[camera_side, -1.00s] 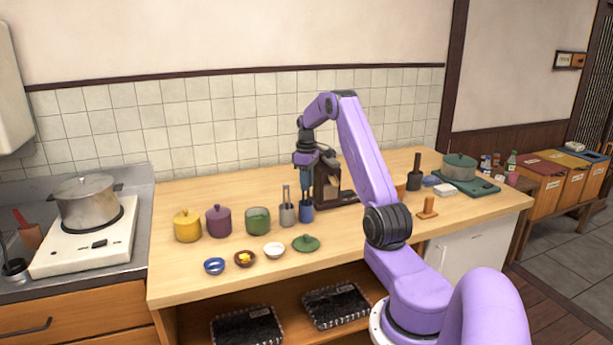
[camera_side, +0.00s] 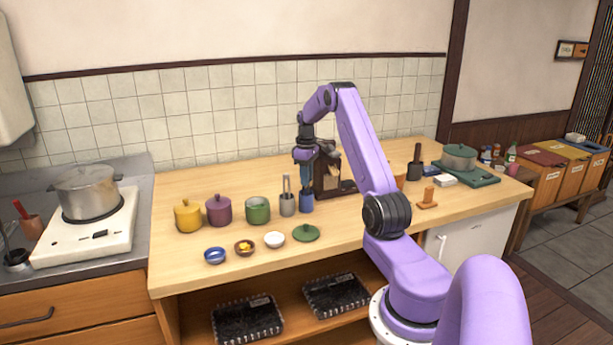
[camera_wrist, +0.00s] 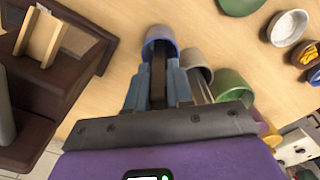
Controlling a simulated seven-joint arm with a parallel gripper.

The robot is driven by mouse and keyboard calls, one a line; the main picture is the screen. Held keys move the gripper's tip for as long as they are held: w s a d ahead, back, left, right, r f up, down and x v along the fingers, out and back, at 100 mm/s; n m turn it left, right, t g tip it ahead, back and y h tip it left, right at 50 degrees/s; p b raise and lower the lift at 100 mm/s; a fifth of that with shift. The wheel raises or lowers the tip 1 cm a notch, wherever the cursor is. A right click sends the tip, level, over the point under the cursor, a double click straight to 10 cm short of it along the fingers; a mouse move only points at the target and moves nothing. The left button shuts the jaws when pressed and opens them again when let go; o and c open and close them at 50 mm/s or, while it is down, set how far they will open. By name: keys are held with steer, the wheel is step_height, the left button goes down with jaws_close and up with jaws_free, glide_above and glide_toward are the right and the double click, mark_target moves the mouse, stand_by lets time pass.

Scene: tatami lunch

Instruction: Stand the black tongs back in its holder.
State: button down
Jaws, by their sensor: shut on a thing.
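My gripper (camera_side: 303,172) points straight down above a blue cup-shaped holder (camera_side: 306,204). In the wrist view its two blue fingers (camera_wrist: 158,88) are shut on the black tongs (camera_wrist: 158,72). The tongs are dark and narrow and hang upright between the fingers. Their lower end reaches the mouth of the blue holder (camera_wrist: 160,36); I cannot tell how deep it sits. The side view mostly hides the tongs behind the fingers.
A grey holder (camera_side: 287,205) with upright utensils stands close on the left. A green pot (camera_side: 257,211) and green lid (camera_side: 306,233) are nearby. A dark brown stand (camera_side: 328,184) is close behind on the right.

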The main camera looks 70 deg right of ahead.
steer(key=shift+f, duration=0.3)
steer(key=shift+c, duration=1.9)
jaws_free()
steer(key=shift+r, duration=3.5)
